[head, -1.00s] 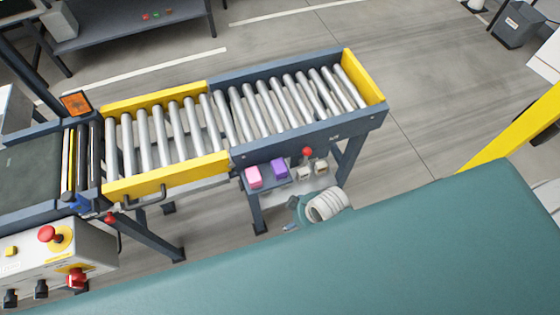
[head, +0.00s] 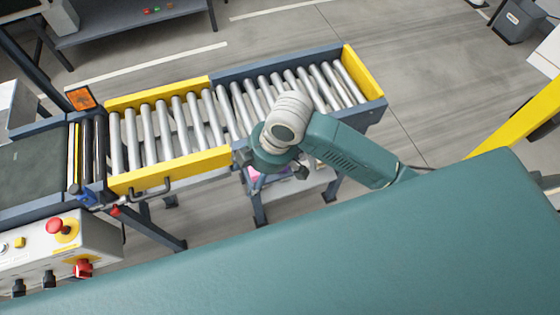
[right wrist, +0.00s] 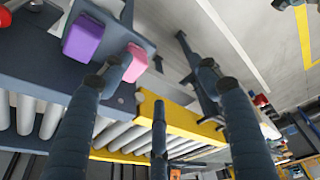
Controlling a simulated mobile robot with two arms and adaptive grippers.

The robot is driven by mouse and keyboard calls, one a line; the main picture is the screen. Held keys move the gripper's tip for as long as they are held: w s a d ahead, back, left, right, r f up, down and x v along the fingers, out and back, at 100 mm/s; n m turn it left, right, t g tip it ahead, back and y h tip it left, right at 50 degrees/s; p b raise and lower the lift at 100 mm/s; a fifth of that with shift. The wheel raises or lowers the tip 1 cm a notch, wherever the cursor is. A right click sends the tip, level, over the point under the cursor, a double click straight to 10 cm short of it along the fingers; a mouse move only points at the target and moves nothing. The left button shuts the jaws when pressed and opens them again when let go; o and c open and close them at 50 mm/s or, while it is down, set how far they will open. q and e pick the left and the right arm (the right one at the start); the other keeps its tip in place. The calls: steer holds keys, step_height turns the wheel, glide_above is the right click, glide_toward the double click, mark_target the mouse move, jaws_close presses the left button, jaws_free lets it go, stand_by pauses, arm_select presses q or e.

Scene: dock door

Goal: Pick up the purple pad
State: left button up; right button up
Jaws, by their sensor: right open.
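The purple pad (right wrist: 83,40) is a small rounded block on a dark grey shelf (right wrist: 116,20) in the right wrist view, at upper left. The pink pad (right wrist: 135,63) sits to its right. My right gripper (right wrist: 160,72) is open, its fingers spread with nothing between them. The left finger's tip overlaps the pink pad's edge in the picture; I cannot tell if they touch. In the head view my right gripper (head: 270,168) is over the shelf beside the conveyor. My left gripper is out of view.
The roller conveyor (head: 160,179) with yellow side guards runs behind the shelf. A control box (head: 98,236) with red buttons stands at lower left. A yellow post (head: 515,124) rises at right. Floor is open beyond the conveyor.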

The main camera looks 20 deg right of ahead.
steer(key=w+d+r+n+h, duration=0.1)
steer(key=d, duration=0.2)
steer(key=w+d+r+n+g+h, duration=0.1)
steer(key=w+d+r, duration=0.1)
steer(key=d, duration=0.1)
steer(key=w+d+r+n+h, duration=0.1)
steer(key=w+d+n, duration=0.1)
steer(key=d, duration=0.1)
steer(key=shift+d+r+g, duration=0.1)
steer(key=shift+r+g, duration=0.05)
steer(key=shift+g, duration=0.15)
step_height(320, 180, down, 5)
steer(key=shift+r, duration=0.2)
step_height(320, 180, down, 6)
steer(key=shift+s+r+p, duration=0.15)
steer(key=shift+r+p, duration=0.05)
steer(key=shift+p, duration=0.6)
steer(key=c, duration=1.3)
